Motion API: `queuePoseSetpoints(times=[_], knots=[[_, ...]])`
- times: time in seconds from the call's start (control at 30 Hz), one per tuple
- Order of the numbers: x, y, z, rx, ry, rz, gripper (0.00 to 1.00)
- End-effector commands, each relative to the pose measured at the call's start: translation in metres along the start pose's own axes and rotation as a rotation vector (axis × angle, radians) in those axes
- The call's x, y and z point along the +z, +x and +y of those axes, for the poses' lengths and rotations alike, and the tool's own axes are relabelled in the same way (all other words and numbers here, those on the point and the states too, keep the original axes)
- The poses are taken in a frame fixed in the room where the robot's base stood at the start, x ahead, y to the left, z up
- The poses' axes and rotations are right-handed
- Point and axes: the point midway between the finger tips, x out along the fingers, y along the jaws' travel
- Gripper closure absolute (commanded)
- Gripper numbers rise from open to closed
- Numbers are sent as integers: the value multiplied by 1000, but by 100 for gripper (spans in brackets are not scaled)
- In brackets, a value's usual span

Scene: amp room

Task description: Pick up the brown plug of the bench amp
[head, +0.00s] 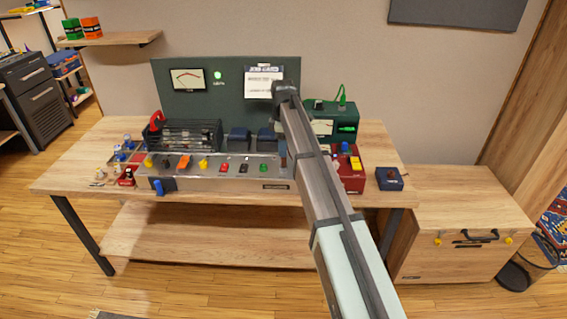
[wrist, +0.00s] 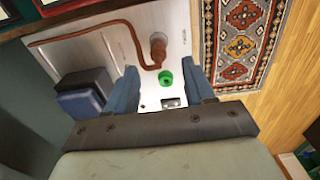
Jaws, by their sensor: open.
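The brown plug (wrist: 158,50) stands on the bench amp's pale metal top (wrist: 95,50) in the wrist view, with a brown cable running from it to the left. My gripper (wrist: 163,73) is open, its two blue fingers apart. The plug is just beyond the fingertips, roughly midway between them and not held. A green round part (wrist: 165,78) sits nearer, in the gap between the fingers. In the head view the bench amp (head: 230,170) stands on the table and my arm crosses its right part; I cannot make out the brown plug there.
Dark blue blocks (wrist: 80,95) stand left of my fingers in the wrist view. A red box (head: 350,178) stands beside the amp's right end, with a green metered unit (head: 335,125) behind it. A small blue box (head: 390,179) sits near the table's right edge. The table (head: 75,170) is bare at its left end.

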Motion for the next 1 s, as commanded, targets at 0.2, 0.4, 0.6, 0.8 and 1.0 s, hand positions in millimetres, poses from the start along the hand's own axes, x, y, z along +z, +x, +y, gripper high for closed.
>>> queuePoseSetpoints(times=[0.2,0.4,0.6,0.8,1.0], knots=[[0,16,0,0,0,0,47],[2,32,1,-1,0,0,47],[2,58,1,-1,0,-1,47],[2,66,2,1,0,-1,47],[2,66,2,1,0,0,54]])
